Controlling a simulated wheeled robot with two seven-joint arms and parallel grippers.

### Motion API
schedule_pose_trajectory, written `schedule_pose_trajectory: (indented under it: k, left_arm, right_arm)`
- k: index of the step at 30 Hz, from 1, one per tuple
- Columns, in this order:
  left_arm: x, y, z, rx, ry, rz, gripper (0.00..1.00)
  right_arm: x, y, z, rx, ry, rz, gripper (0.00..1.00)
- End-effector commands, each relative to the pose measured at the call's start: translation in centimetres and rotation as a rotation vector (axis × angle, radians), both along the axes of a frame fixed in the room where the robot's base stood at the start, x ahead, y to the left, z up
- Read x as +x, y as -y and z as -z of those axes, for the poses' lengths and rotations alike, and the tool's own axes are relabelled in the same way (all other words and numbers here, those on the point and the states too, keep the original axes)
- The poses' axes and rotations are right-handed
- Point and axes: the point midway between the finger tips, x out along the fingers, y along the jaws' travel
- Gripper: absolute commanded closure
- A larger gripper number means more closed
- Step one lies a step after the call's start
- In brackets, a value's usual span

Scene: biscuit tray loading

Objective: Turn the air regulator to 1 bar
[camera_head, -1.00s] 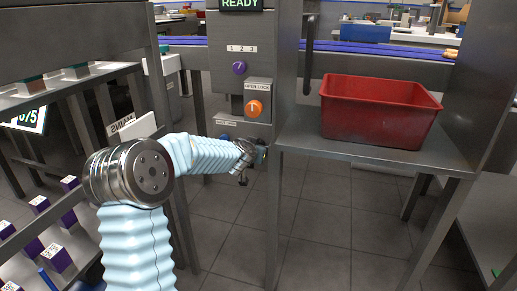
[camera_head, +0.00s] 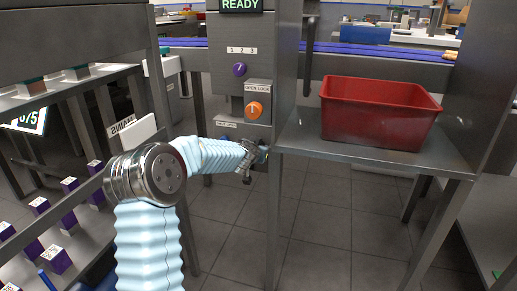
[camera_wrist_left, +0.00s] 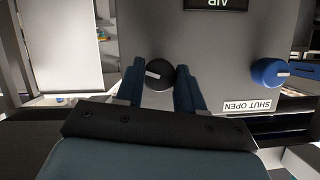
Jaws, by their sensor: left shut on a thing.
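The air regulator knob (camera_wrist_left: 161,75) is black and round with a white pointer mark, on a grey panel (camera_wrist_left: 228,55) in the left wrist view. An upside-down AIR label (camera_wrist_left: 216,4) is above it in that view. My left gripper (camera_wrist_left: 161,82) has one blue finger on each side of the knob and is shut on it. In the head view my left gripper (camera_head: 258,156) is at the lower part of the machine's column, where the knob is hidden. I cannot read a pressure scale. My right gripper is not in view.
A blue knob (camera_wrist_left: 269,72) with a SHUT OPEN label is beside the regulator. In the head view an orange knob (camera_head: 254,110) and a purple knob (camera_head: 239,70) are above my gripper. A red bin (camera_head: 378,112) stands on the shelf to the right.

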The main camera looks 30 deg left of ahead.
Motion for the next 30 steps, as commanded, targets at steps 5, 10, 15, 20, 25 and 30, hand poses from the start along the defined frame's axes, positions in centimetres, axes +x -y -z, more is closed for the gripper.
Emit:
schedule_pose_trajectory:
  k: [5,10,15,20,25,30]
  left_arm:
    - [0.0,0.0,0.1,-0.017,0.004,0.001,0.93]
    - [0.0,0.0,0.3,-0.075,0.019,0.002,0.93]
    - [0.0,0.0,0.6,-0.185,0.046,0.002,0.93]
    - [-0.1,-0.2,0.8,-0.325,0.078,0.001,0.93]
    - [-0.1,-0.4,0.7,-0.485,0.117,-0.001,0.93]
    - [-0.2,-0.6,0.5,-0.645,0.153,-0.003,0.93]
  right_arm:
    - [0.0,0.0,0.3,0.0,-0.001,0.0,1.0]
    - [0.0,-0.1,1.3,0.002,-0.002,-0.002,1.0]
    - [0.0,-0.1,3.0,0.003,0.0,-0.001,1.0]
    - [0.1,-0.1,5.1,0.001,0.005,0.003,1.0]
    - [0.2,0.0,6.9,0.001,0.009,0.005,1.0]
    - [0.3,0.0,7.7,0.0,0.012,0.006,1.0]
